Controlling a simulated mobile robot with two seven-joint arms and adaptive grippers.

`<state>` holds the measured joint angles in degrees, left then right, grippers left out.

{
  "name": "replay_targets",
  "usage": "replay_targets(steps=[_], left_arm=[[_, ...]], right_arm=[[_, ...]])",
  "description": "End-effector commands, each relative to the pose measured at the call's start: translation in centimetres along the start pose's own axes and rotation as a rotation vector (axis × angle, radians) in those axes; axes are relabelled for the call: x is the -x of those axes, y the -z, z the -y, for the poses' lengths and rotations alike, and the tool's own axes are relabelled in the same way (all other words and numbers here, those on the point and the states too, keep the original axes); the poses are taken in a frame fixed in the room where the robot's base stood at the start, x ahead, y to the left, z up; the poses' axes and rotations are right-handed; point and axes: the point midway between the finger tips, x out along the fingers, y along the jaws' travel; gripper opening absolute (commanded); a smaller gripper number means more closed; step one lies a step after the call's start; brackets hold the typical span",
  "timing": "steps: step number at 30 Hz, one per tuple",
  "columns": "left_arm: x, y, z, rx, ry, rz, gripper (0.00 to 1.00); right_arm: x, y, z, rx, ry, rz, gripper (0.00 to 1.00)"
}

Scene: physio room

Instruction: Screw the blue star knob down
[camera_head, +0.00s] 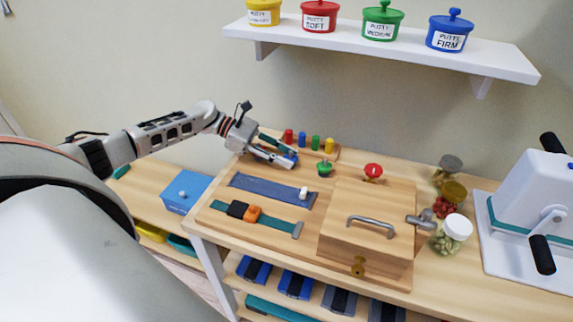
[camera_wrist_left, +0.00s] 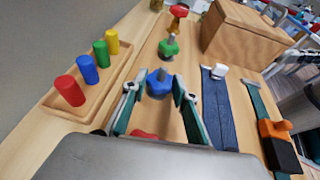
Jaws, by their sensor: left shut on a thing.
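The blue star knob (camera_head: 291,154) is at the back left of the bench board, partly hidden by my left gripper (camera_head: 283,160). In the left wrist view the blue star knob (camera_wrist_left: 160,84) sits between the two fingertips of my left gripper (camera_wrist_left: 157,92), which is shut on it. The knob's stem and its seat are hidden. A green star knob (camera_head: 324,168) and a red knob (camera_head: 372,170) stand to its right, each on its own post. My right gripper is not in view.
A tray of coloured pegs (camera_wrist_left: 88,72) stands close beside the gripper. A blue strap (camera_head: 262,187), a teal strap with a buckle (camera_head: 250,213) and a wooden box (camera_head: 367,220) lie nearer the front. Jars (camera_head: 452,233) stand at right; a shelf (camera_head: 390,50) of putty pots hangs above.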

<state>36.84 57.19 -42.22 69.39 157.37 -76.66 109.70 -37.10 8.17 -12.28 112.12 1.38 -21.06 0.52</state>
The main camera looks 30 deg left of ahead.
Motion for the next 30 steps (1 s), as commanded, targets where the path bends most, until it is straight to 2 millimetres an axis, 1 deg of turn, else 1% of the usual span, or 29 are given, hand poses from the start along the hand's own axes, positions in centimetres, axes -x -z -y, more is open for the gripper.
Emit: replay_targets(steps=[1,3,5,10,16,25,30], left_arm=[[-0.3,0.3,-0.4,-0.011,0.025,0.007,0.07],[-0.2,0.2,-0.5,-0.029,0.067,0.007,0.07],[-0.3,0.1,-0.5,-0.043,0.102,0.007,0.07],[-0.2,-0.2,-0.6,-0.081,0.188,0.010,0.07],[-0.2,-0.5,-0.7,-0.119,0.274,0.012,0.07],[-0.2,-0.9,-0.8,-0.164,0.374,0.013,0.07],[-0.2,-0.9,-0.9,-0.182,0.414,0.014,0.07]], right_arm=[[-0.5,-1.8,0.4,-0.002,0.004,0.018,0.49],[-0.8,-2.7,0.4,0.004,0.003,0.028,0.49],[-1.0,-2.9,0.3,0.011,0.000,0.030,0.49],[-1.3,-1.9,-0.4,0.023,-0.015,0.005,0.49],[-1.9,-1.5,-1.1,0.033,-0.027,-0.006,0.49],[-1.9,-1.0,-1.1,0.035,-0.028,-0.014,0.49],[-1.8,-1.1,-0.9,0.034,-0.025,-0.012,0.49]])
